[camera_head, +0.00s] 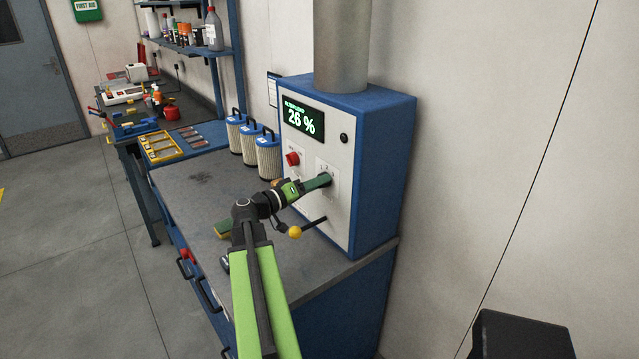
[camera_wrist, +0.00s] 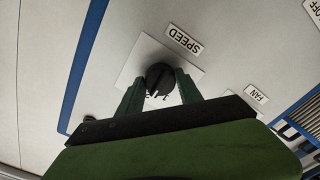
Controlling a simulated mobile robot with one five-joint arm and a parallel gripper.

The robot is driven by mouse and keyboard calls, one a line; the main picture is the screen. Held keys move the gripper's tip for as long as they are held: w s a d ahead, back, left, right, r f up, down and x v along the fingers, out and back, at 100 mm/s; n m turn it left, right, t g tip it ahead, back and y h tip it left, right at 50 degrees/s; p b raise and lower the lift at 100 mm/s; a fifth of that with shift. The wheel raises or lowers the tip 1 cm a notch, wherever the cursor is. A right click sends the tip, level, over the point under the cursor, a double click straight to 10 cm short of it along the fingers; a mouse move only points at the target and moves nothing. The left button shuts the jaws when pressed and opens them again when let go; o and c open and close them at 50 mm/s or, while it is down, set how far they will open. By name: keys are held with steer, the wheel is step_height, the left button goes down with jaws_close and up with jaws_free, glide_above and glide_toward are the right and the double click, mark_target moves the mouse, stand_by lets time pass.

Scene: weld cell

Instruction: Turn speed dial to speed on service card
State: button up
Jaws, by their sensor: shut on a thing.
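The black speed dial (camera_wrist: 158,75) sits on a white plate under an upside-down SPEED label (camera_wrist: 185,39) in the wrist view. My gripper (camera_wrist: 160,88) has its two green fingers on either side of the dial and is shut on it. A light pointer mark shows on the dial, and numerals beside it are partly hidden by the gripper. In the head view my gripper (camera_head: 325,181) reaches the front of the blue and white unit (camera_head: 345,165) and hides most of the dial. A small framed card (camera_head: 273,90) hangs on the wall behind the unit; its text is unreadable here.
A green display (camera_head: 303,119) reads 26 %. A red button (camera_head: 292,158) is left of the dial, and a lever with a yellow ball (camera_head: 295,232) is below. Several filter canisters (camera_head: 268,157) stand left of the unit. The wrist view also shows a FAN label (camera_wrist: 257,93).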

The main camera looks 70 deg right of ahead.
stand_by(0.3)
steer(key=o, duration=1.4)
steer(key=shift+c, duration=0.2)
steer(key=shift+a, duration=0.1)
steer(key=v, duration=1.7)
steer(key=shift+a, duration=0.25)
steer(key=shift+w, duration=0.1)
